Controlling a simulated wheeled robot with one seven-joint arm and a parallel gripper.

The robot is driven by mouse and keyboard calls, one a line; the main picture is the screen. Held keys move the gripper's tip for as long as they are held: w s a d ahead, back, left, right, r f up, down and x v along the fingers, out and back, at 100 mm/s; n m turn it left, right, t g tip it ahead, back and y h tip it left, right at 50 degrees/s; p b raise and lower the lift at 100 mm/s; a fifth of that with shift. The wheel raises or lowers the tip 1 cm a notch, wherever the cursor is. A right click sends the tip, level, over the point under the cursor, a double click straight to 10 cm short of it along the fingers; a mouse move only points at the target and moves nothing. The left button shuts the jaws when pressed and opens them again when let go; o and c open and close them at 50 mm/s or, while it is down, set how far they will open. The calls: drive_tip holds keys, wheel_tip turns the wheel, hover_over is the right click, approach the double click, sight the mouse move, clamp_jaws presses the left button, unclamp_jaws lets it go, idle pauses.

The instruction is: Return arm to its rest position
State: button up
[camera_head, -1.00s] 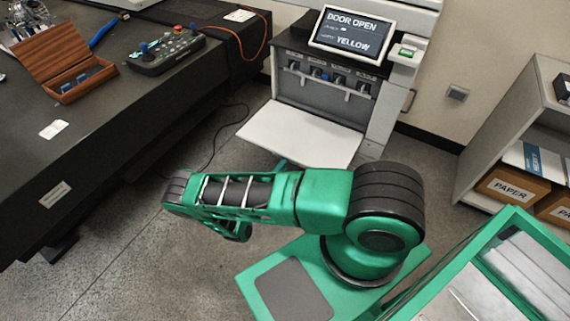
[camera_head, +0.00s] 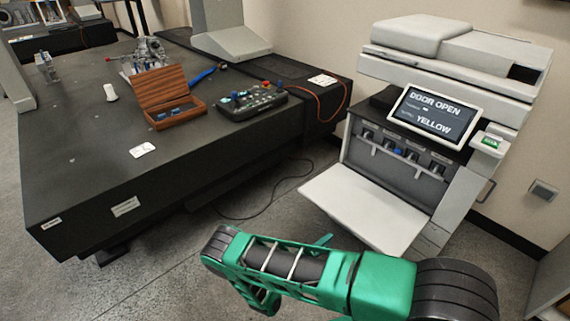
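My green arm (camera_head: 385,283) shows at the bottom of the head view. It is folded low over the floor, in front of the printer's lowered door. The end with my gripper is hidden or only partly seen near the lower left of the arm, so I cannot tell whether the fingers are open or shut. No held object is visible.
A printer (camera_head: 425,120) stands at the right with its white front door (camera_head: 365,207) folded down; its screen (camera_head: 435,112) reads "DOOR OPEN" and "YELLOW". A dark table (camera_head: 75,165) at the left bears an open wooden box (camera_head: 180,115) and a control panel (camera_head: 250,102). Grey floor lies between.

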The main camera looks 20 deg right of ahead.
drive_tip(key=shift+r, duration=0.1)
drive_tip(key=w+d+r+m+g+y, duration=0.1)
drive_tip(key=d+r+m+g, duration=0.2)
drive_tip(key=r, duration=0.5)
drive_tip(key=w+d+r+m+g+y, duration=0.1)
drive_tip(key=w+r+m+g, duration=0.15)
drive_tip(key=r+g, duration=0.4)
drive_tip(key=s+d+r+m+g+y, duration=0.1)
drive_tip(key=s+d+r+m+y, duration=0.15)
drive_tip(key=r, duration=0.65)
drive_tip(key=s+d+r+m+g+y, duration=0.1)
drive_tip(key=s+d+r+m+y, duration=0.2)
drive_tip(key=r, duration=0.6)
drive_tip(key=s+d+r+t+y, duration=0.1)
drive_tip(key=s+r+y, duration=0.4)
drive_tip(key=s+r, duration=0.85)
drive_tip(key=s+a+r+t+y, duration=0.1)
drive_tip(key=s+a+r, duration=0.1)
drive_tip(key=s, duration=0.5)
drive_tip(key=s+a+r+t+y, duration=0.1)
drive_tip(key=s+a+r+y, duration=0.1)
drive_tip(key=s, duration=0.5)
drive_tip(key=shift+s+a+r+m+t, duration=0.15)
drive_tip(key=shift+s+r+m+t, duration=0.25)
drive_tip(key=shift+r, duration=0.25)
